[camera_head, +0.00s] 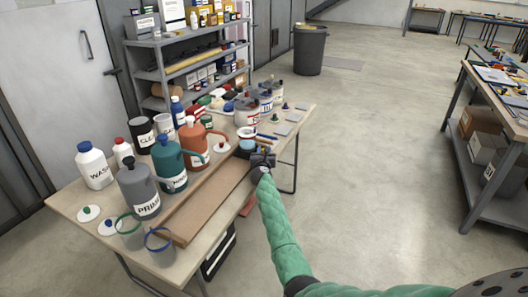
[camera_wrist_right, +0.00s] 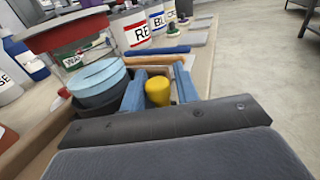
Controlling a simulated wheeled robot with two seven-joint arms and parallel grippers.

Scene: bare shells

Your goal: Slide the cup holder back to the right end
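The dark cup holder (camera_head: 243,151) is on the table at the right end of a long brown board (camera_head: 205,203). A pale blue-rimmed cup (camera_head: 246,133) stands in or on it; the right wrist view shows the cup (camera_wrist_right: 98,76) in a dark round holder (camera_wrist_right: 100,102). A yellow knob (camera_wrist_right: 157,92) stands beside the holder. My right gripper (camera_head: 262,158) is at the holder's right side. Its blue fingers (camera_wrist_right: 160,90) stand on either side of the knob, with a narrow gap showing at the right finger. My left gripper is not in view.
Large jugs (camera_head: 170,162) and bottles (camera_head: 94,166) crowd the table's back left. Two clear ringed cups (camera_head: 159,246) stand at the near left. Paint cans (camera_head: 250,108) stand beyond the holder. The floor (camera_head: 390,150) right of the table is clear.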

